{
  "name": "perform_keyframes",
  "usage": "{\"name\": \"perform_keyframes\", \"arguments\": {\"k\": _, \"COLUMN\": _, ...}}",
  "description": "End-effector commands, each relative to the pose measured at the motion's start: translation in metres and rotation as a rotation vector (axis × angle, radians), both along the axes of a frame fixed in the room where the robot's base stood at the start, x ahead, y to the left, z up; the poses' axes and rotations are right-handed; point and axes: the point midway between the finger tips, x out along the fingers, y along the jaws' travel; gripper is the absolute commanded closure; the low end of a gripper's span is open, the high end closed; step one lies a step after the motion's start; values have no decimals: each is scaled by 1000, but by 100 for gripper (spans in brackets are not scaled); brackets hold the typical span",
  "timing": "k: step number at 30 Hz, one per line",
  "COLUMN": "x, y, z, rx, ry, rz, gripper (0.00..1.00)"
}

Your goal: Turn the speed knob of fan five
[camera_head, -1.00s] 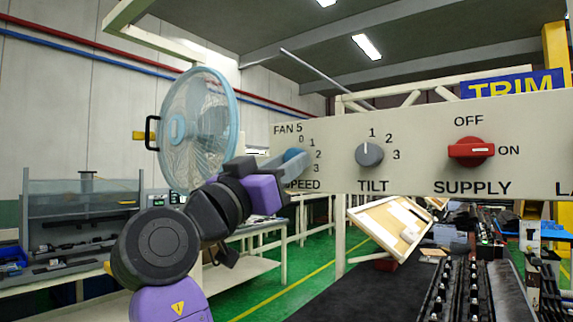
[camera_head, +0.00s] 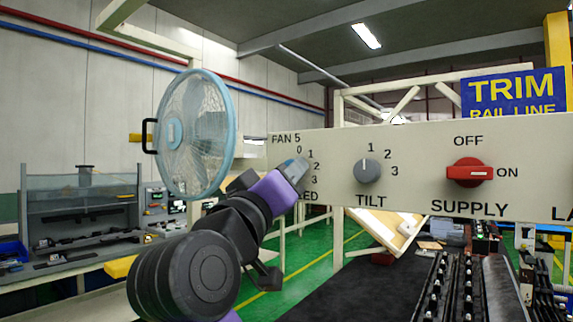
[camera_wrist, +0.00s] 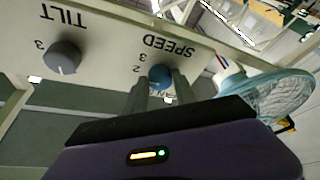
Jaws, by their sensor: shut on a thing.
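The blue speed knob (camera_wrist: 160,76) sits on the beige fan 5 panel (camera_head: 330,150), above the SPEED label and beside the numbers 0 to 3. In the wrist view my gripper (camera_wrist: 160,84) has one finger on each side of the knob and is shut on it. In the head view my gripper (camera_head: 292,172) reaches the panel from the lower left and hides most of the knob and part of the label. Which number the knob points at is unclear. The light-blue fan (camera_head: 195,135) stands left of the panel.
The grey tilt knob (camera_head: 368,171) is close to the right of the speed knob. The red supply switch (camera_head: 469,173) is farther right, its handle toward ON. A tilted wooden-framed board (camera_head: 390,235) is below the panel. A workbench (camera_head: 80,210) stands at the left.

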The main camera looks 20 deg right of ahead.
Motion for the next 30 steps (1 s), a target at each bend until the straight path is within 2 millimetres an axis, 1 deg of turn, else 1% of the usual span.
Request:
{"name": "perform_keyframes", "arguments": {"k": 1, "x": -1, "y": 0, "z": 3, "rx": -12, "ry": 20, "rz": 0, "gripper": 100}}
{"name": "perform_keyframes", "arguments": {"k": 9, "x": -1, "y": 0, "z": 2, "rx": -62, "ry": 90, "rz": 0, "gripper": 100}}
{"name": "perform_keyframes", "arguments": {"k": 23, "x": -1, "y": 0, "z": 1, "rx": -70, "ry": 103, "rz": 1, "gripper": 100}}
{"name": "perform_keyframes", "arguments": {"k": 24, "x": -1, "y": 0, "z": 1, "rx": -70, "ry": 103, "rz": 1, "gripper": 65}}
{"name": "perform_keyframes", "arguments": {"k": 26, "x": -1, "y": 0, "z": 1, "rx": -69, "ry": 103, "rz": 1, "gripper": 53}}
{"name": "perform_keyframes", "arguments": {"k": 27, "x": -1, "y": 0, "z": 1, "rx": -69, "ry": 103, "rz": 1, "gripper": 45}}
{"name": "perform_keyframes", "arguments": {"k": 30, "x": -1, "y": 0, "z": 1, "rx": -69, "ry": 103, "rz": 1, "gripper": 45}}
